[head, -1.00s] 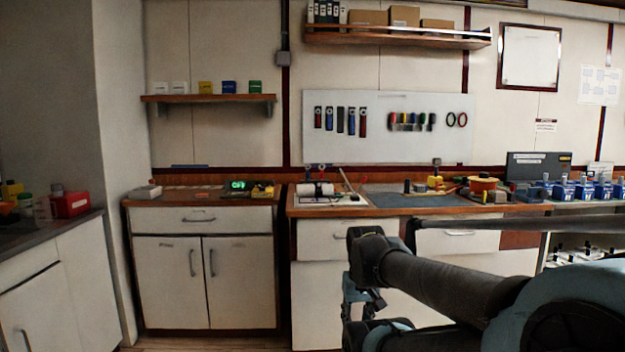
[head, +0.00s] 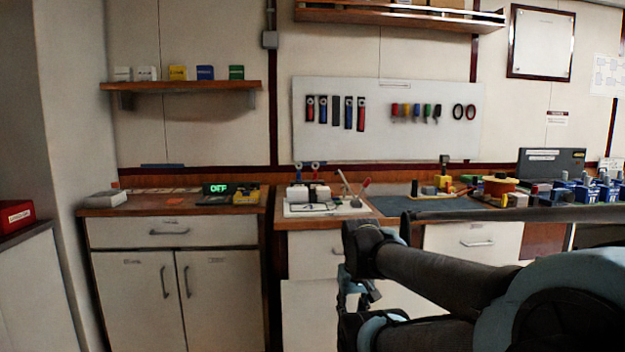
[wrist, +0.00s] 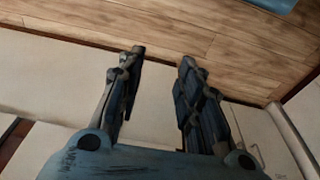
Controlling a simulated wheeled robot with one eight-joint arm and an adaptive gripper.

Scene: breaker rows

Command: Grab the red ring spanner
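Several slim tools hang in a row on the left of the white wall board (head: 440,145). One at the row's left end is a red-handled tool (head: 310,109), and another red-handled tool (head: 361,114) hangs at its right end. Both have a light ring-like top, but they are too small to tell which is the red ring spanner. A dark ring (head: 457,112) and a reddish ring (head: 471,112) hang at the board's right. My gripper (wrist: 163,57) is open and empty, its two fingers apart. In the wrist view it is over the floor and pale cabinet fronts, away from the board.
The workbench below the board holds a white device (head: 308,193), a dark mat (head: 395,205), an orange spool (head: 500,186) and several blue blocks at the right. A left cabinet (head: 150,290) carries a green OFF display (head: 217,189). Wooden floor (wrist: 210,45) shows clear in the wrist view.

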